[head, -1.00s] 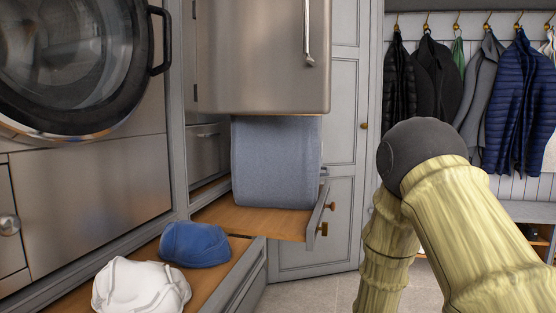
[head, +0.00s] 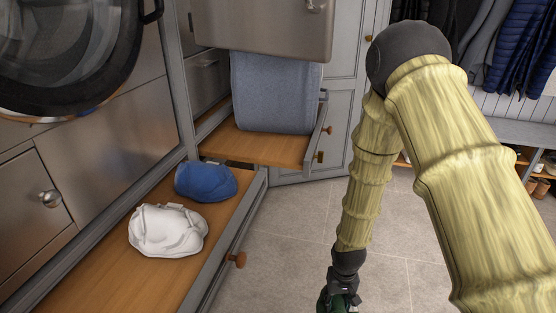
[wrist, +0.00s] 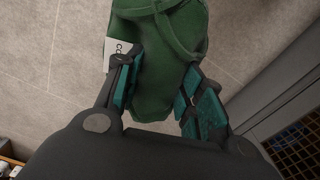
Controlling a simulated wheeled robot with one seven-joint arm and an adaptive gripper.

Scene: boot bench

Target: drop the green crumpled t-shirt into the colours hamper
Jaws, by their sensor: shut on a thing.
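The green crumpled t-shirt (wrist: 165,98) is between the fingers of my gripper (wrist: 163,66) in the wrist view, and the gripper is shut on it. A bit of green also shows at the gripper (head: 340,300) at the bottom of the head view, cut off by the frame. I cannot tell what the label is fixed to. I cannot make out the colours hamper clearly in either view.
A white crumpled item (head: 167,231) and a blue one (head: 206,181) lie on an open wooden drawer (head: 95,273). A blue cloth-covered cylinder (head: 275,95) stands on a pulled-out shelf (head: 262,146). Tiled floor (head: 290,240) is clear beside the drawer. Coats hang at the right.

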